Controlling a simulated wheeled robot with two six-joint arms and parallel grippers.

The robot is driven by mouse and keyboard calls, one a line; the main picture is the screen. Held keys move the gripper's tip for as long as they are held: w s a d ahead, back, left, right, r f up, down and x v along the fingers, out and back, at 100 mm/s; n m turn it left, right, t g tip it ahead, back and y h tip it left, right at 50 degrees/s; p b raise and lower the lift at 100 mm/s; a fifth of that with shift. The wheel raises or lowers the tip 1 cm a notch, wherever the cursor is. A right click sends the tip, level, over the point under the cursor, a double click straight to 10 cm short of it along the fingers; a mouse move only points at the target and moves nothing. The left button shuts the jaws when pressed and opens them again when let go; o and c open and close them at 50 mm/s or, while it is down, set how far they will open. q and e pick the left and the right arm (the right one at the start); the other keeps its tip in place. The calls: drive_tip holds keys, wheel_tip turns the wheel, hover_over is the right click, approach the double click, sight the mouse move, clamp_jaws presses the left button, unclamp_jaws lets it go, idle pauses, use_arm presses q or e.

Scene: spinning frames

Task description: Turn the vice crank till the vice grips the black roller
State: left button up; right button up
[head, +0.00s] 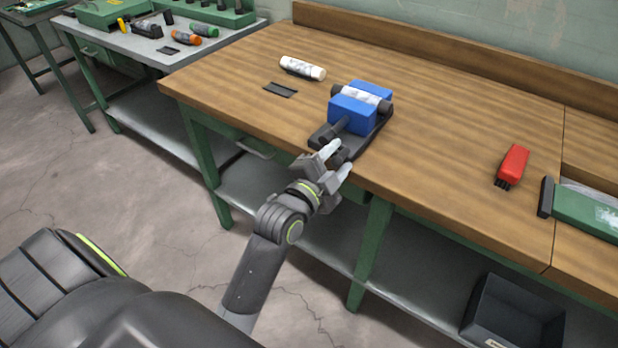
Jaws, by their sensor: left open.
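The blue vice (351,116) stands on its dark base near the front edge of the wooden bench. The black roller (336,91), with a pale printed middle, lies between the vice's blue jaws; whether they press on it I cannot tell. The crank (344,154) is at the near end of the vice, partly hidden by my gripper. My left gripper (339,159) is open, its pale fingertips at the crank, one on each side as far as I can see. My right gripper is not in view.
A white roller (302,68) and a flat black piece (280,90) lie behind and left of the vice. A red brush (512,166) and a green tool (588,210) lie at the right. A dark bin (512,312) sits on the lower shelf. The bench between vice and brush is clear.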

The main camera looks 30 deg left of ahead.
use_arm(q)
drive_tip(key=s+a, duration=0.1)
drive_tip(key=s, duration=1.5)
drive_tip(key=shift+s+a+b, duration=0.2)
drive_tip(key=shift+a+b, duration=0.05)
drive_tip(key=shift+b, duration=0.05)
wheel_tip(320, 180, down, 36)
drive_tip(key=s+a+n+g+y+p, duration=0.1)
drive_tip(key=s+a+n+g+p, duration=0.15)
drive_tip(key=n+g, duration=0.5)
drive_tip(key=s+a+f+n+g, duration=0.1)
drive_tip(key=s+f+g, duration=0.2)
drive_tip(key=s+f, duration=0.4)
drive_tip(key=s+a+f+n+g, duration=0.2)
drive_tip(key=s+f, duration=0.4)
drive_tip(key=s, duration=0.4)
drive_tip(key=s+a+f+n+g+y, duration=0.1)
drive_tip(key=s+f+n+g, duration=0.1)
drive_tip(key=s+f+g, duration=0.2)
drive_tip(key=s+f, duration=0.3)
drive_tip(key=s, duration=0.2)
drive_tip(key=shift+s+a+f, duration=0.3)
drive_tip(key=shift+a, duration=0.1)
